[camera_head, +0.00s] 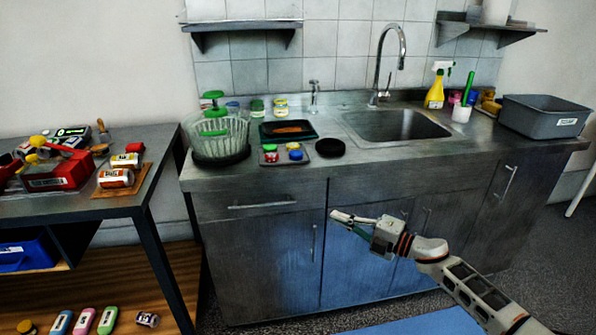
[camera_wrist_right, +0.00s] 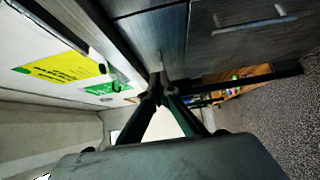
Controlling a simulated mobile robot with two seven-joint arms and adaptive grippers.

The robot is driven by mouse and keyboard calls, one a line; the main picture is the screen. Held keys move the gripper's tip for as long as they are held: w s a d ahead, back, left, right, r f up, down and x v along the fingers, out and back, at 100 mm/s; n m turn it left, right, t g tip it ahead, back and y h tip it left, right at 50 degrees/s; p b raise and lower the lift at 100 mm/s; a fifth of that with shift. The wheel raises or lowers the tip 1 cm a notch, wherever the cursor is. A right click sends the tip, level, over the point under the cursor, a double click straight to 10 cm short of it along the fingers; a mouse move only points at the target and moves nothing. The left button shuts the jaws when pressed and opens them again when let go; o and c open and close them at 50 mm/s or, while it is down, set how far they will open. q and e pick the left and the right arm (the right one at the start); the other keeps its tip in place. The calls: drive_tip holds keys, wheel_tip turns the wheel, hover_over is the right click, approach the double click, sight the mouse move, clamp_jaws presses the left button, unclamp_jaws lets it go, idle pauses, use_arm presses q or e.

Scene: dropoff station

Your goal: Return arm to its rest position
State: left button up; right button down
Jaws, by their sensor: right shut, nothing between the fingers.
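My right gripper (camera_head: 353,221) is in front of the sink cabinet in the head view, below the counter's front edge. Its arm comes in from the lower right. The gripper is shut and empty. In the right wrist view its two dark fingers (camera_wrist_right: 160,92) meet at the tips with nothing between them. The fingers point toward the left over open space. My left gripper is not in view.
The metal counter (camera_head: 400,155) holds a sink (camera_head: 397,125), a glass bowl (camera_head: 219,135) and a grey bin (camera_head: 543,116). A side table (camera_head: 75,203) with a red box stands at the left. A blue mat (camera_head: 425,324) lies on the floor below my arm.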

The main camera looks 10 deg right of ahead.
use_arm(q)
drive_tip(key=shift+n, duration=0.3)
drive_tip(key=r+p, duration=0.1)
drive_tip(key=p, duration=0.1)
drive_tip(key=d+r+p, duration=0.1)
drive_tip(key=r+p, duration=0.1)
drive_tip(key=p, duration=0.1)
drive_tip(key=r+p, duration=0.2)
drive_tip(key=p, duration=0.1)
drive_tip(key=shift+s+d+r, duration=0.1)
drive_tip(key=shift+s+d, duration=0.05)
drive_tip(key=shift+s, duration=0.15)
use_arm(e)
drive_tip(key=s+a+f+m+h, duration=0.1)
drive_tip(key=s+f+m+h, duration=0.2)
drive_tip(key=s, duration=1)
drive_tip(key=s+a+f+m+g+h, duration=0.1)
drive_tip(key=s+f+m+h, duration=0.2)
drive_tip(key=s+f+m, duration=0.5)
drive_tip(key=s+a+f+m+g+h, duration=0.1)
drive_tip(key=s+f+m+h, duration=0.3)
drive_tip(key=s+m, duration=0.7)
drive_tip(key=s+a+f, duration=0.1)
drive_tip(key=s, duration=0.8)
drive_tip(key=shift+f+m, duration=0.25)
drive_tip(key=shift+m, duration=0.15)
